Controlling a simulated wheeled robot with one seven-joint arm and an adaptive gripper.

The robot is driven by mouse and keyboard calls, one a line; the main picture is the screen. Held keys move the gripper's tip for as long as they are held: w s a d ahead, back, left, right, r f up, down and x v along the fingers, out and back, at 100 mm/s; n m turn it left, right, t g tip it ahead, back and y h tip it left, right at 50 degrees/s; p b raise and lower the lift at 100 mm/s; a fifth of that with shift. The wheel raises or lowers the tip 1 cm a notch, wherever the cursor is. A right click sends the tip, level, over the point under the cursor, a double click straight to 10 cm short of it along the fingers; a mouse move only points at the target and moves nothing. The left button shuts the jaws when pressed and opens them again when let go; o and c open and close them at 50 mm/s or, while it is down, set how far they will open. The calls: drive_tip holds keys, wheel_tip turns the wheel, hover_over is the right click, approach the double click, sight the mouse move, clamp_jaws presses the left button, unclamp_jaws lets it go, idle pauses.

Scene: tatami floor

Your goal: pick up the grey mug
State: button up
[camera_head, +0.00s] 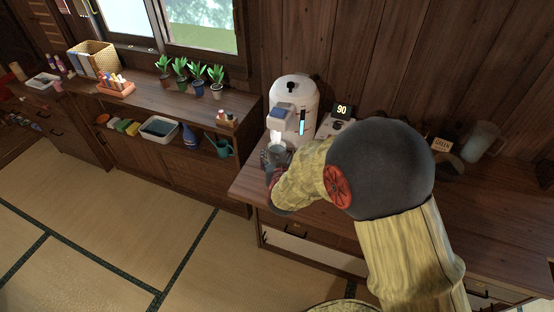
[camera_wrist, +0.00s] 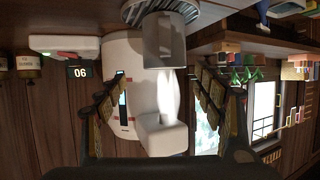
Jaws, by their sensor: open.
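The grey mug (camera_wrist: 163,42) stands upright on the ribbed drip tray (camera_wrist: 142,10) of a white dispenser (camera_wrist: 125,60); the wrist view shows this upside down. A bright white plume or stream (camera_wrist: 168,95) lies between the mug and the spout (camera_wrist: 162,138). In the head view the mug (camera_head: 279,153) shows below the spout, partly hidden by my gripper (camera_head: 271,165). In the wrist view my gripper (camera_wrist: 157,77) is open, its fingers spread to either side with the mug ahead between them. I cannot tell whether a finger touches it.
A clear pitcher (camera_head: 481,141) and a "GREEN" box (camera_head: 441,145) are farther right. Potted plants (camera_head: 198,78) line the left shelf. The tatami floor (camera_head: 130,235) is clear.

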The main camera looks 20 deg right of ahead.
sight(277, 143)
drive_tip(key=b+x, duration=0.1)
drive_tip(key=x, duration=0.3)
drive_tip(key=a+b+x, duration=0.1)
drive_tip(key=x, duration=0.1)
drive_tip(key=shift+w+d+f+b, duration=0.1)
drive_tip(key=shift+w+f+b, duration=0.05)
drive_tip(key=shift+f+b, duration=0.2)
drive_tip(key=shift+w+d, duration=0.15)
drive_tip(key=shift+w, duration=0.35)
drive_tip(key=shift+c, duration=0.2)
drive_tip(key=c, duration=1.5)
drive_tip(key=shift+c, duration=1)
drive_tip(key=shift+r, duration=0.25)
